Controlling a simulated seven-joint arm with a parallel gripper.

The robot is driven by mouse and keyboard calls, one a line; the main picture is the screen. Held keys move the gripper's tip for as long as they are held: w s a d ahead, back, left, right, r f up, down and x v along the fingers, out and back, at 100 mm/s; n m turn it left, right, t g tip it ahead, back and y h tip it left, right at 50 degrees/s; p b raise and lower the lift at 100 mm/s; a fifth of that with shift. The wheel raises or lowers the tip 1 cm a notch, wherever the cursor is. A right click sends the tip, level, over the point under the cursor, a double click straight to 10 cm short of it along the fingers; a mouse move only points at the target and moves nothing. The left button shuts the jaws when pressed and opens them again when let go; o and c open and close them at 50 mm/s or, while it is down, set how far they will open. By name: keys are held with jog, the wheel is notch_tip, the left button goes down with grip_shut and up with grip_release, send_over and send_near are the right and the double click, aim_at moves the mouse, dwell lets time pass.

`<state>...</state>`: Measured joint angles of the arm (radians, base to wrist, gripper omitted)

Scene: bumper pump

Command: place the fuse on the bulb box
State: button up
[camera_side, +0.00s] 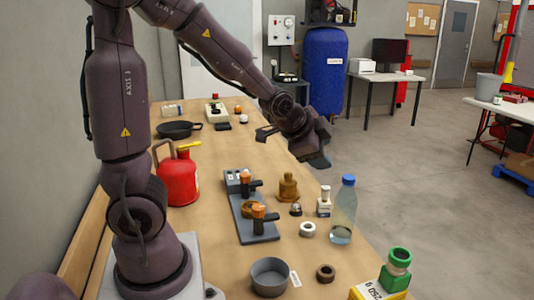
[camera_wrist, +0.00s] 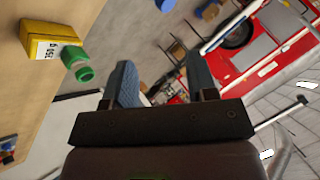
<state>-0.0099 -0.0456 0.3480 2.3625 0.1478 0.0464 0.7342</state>
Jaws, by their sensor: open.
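My gripper (camera_wrist: 163,78) is open in the wrist view, with nothing between its blue-grey fingers. In the side view it hangs in the air beyond the table's right edge, well above the tabletop. I cannot tell for sure which thing is the fuse. A small dark and pale piece (camera_side: 296,209) lies on the table among the small parts, too small to make out. A small pale upright box (camera_side: 324,207) stands left of the water bottle and may be the bulb box; its print cannot be read. Neither shows clearly in the wrist view.
The water bottle (camera_side: 343,212), brass fitting (camera_side: 288,187), white ring (camera_side: 307,229), brown ring (camera_side: 325,273) and grey bowl (camera_side: 269,277) stand close by. A pump assembly on a grey plate (camera_side: 245,228) lies left. A yellow box (camera_side: 372,292) and green piece (camera_side: 397,270) are in front.

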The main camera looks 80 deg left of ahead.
jog(key=s+d+r+n+g+h, duration=0.1)
jog(key=s+d+r+n, duration=0.2)
jog(key=s+d, duration=0.3)
jog(key=s+d+r+n+g+h, duration=0.1)
jog(key=s+d+r+n+h, duration=0.1)
jog(key=s+d, duration=0.5)
jog(key=shift+s+r+n+g, duration=0.3)
jog(key=shift+s+r+n, duration=0.2)
jog(key=shift+s+r, duration=0.5)
jog(key=shift+s+f, duration=0.15)
jog(key=shift+f, duration=0.05)
